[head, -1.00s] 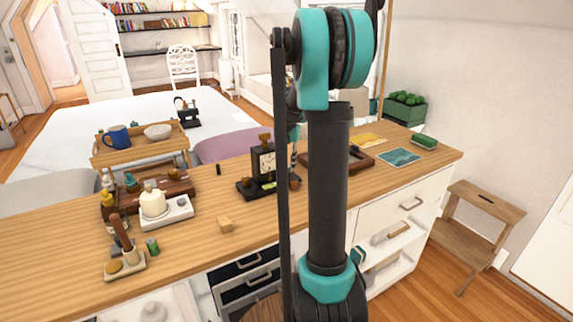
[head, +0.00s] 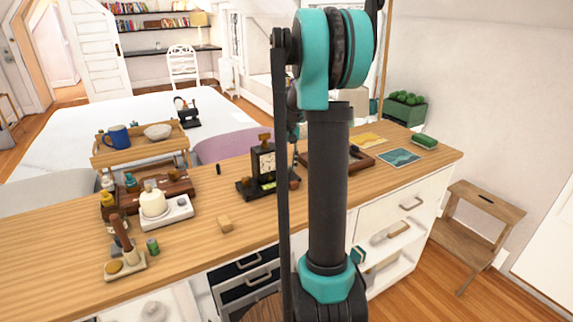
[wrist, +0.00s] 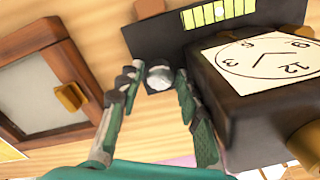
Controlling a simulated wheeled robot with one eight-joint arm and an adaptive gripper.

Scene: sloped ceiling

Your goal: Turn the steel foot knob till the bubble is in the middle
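The steel foot knob (wrist: 160,76) is a small round silver knob at the dark base plate's edge in the wrist view. My gripper (wrist: 159,79) has one fingertip on each side of it. The fingers are apart, with narrow gaps seeming to show beside the knob; contact is unclear. The yellow-green bubble vial (wrist: 218,12) lies on the plate. A pale spot shows near its middle, but I cannot fix the bubble's exact place. The black clock (wrist: 265,55) stands beside the right finger. In the head view the clock (head: 264,162) is on the counter; my arm hides the knob.
A framed wooden box (wrist: 45,95) with a brass catch lies left of my gripper in the wrist view.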

